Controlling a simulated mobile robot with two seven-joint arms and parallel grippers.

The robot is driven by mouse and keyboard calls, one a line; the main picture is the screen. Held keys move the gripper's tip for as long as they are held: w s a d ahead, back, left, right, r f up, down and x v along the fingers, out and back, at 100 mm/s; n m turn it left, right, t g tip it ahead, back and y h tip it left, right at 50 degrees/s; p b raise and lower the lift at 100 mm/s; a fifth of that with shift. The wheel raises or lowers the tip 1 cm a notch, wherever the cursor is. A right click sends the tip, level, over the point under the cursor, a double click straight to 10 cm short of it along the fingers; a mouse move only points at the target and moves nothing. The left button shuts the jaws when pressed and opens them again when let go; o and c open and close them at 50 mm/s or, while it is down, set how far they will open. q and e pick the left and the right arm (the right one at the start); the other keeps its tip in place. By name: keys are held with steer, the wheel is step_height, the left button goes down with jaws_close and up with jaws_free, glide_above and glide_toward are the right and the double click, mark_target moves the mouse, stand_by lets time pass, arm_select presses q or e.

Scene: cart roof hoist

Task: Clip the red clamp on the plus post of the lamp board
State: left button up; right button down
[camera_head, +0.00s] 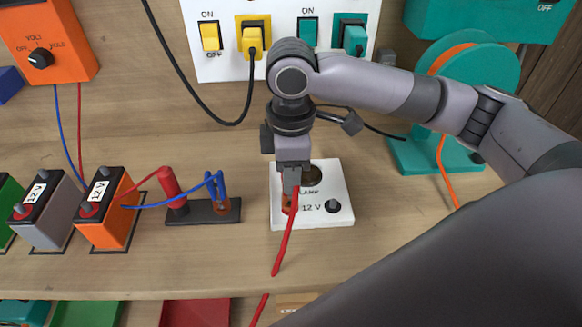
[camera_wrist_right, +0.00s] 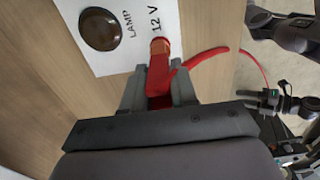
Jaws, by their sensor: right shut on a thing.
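The white lamp board (camera_head: 342,180) lies on the bench with a dark lamp dome and "LAMP 12 V" lettering; the dome (camera_wrist_right: 100,28) also shows in the right wrist view. My right gripper (camera_head: 291,185) is above the board's left side, pointing down. It is shut on the red clamp (camera_wrist_right: 160,88), between its two fingers. The clamp's copper-coloured end (camera_head: 289,207) is down at the board, at the left post position. The plus post itself is hidden, so I cannot tell whether the clamp grips it. A black post (camera_head: 333,206) stands bare on the right.
A red cable (camera_head: 284,243) runs from the clamp over the bench's front edge. A dark block (camera_head: 203,214) with a red and a blue clamp is to the left, beside the orange battery (camera_head: 103,225). A teal reel (camera_head: 480,75) stands at the right.

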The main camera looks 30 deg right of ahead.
steer(key=shift+f, duration=0.45)
steer(key=c, duration=0.8)
jaws_free()
steer(key=shift+r, duration=3.55)
